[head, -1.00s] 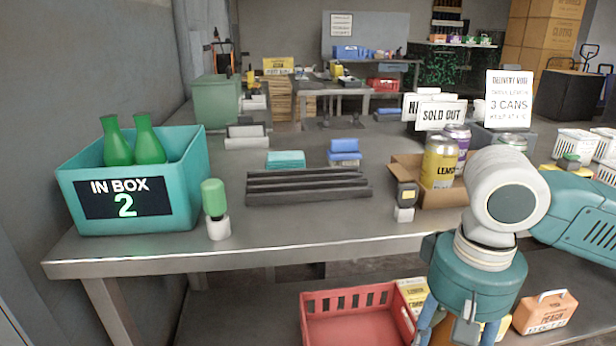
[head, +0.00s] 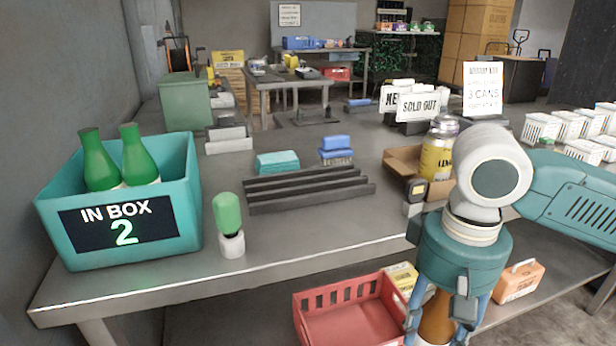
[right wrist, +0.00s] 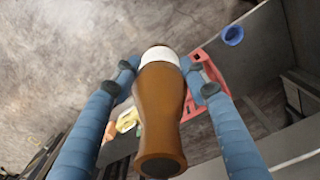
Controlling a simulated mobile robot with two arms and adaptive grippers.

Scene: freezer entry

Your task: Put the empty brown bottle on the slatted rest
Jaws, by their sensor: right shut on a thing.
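The brown bottle (head: 437,320) shows below my right gripper (head: 442,335) at the bottom of the head view. In the right wrist view the brown bottle (right wrist: 160,105) with a white band lies between the two blue fingers of my right gripper (right wrist: 163,80), which is shut on it. One dark round end points toward the wrist camera. The slatted rest (head: 310,190), dark with parallel ridges, lies bare on the grey table, left of and beyond my right gripper. My left gripper is not in view.
A teal box (head: 185,215) marked 2 holds green bottles at the table's left. A green-topped white item (head: 228,225) stands by the front edge. An open carton (head: 402,160) with a can is near my right arm. A red crate (head: 350,315) sits below the table.

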